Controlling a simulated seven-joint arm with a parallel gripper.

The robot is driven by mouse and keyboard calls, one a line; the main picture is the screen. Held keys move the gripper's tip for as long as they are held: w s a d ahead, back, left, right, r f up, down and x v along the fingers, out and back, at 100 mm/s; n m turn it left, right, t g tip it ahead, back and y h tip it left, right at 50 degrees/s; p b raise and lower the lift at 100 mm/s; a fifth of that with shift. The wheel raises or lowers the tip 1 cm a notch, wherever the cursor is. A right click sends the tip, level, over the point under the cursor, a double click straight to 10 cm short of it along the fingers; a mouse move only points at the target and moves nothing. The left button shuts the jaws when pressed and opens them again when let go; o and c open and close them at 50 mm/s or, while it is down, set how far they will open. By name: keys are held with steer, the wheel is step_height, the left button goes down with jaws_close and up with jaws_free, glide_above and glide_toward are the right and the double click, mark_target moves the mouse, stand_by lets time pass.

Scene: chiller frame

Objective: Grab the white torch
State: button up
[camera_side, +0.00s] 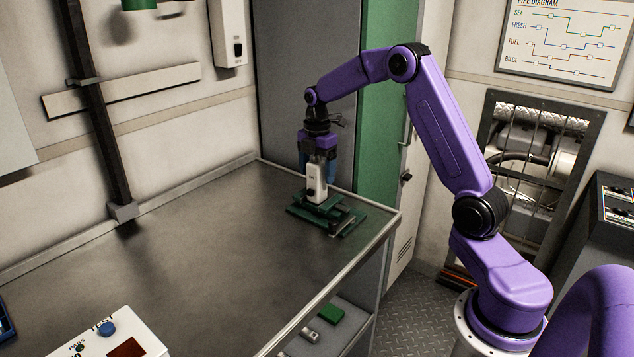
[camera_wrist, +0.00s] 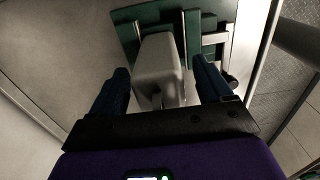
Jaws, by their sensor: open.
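The white torch (camera_side: 316,180) stands upright on a green holder (camera_side: 340,217) near the far right corner of the metal worktop. In the wrist view the torch (camera_wrist: 158,68) sits between the two blue fingers of my gripper (camera_wrist: 163,90), with a visible gap on each side. My gripper (camera_side: 317,170) points down over the torch in the side view and is open. Its fingers partly hide the torch's upper part. In the wrist view the green holder (camera_wrist: 128,30) shows beyond the torch.
The metal worktop (camera_side: 190,250) is mostly clear. A white box with a blue button (camera_side: 110,335) stands at its near left. The worktop's raised edge (camera_side: 375,235) runs close to the holder. A grey and green cabinet (camera_side: 380,130) stands behind. A shelf (camera_side: 345,330) below holds small items.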

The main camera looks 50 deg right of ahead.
steer(key=shift+f, duration=0.5)
steer(key=c, duration=1.2)
steer(key=shift+c, duration=0.5)
steer(key=shift+r, duration=0.2)
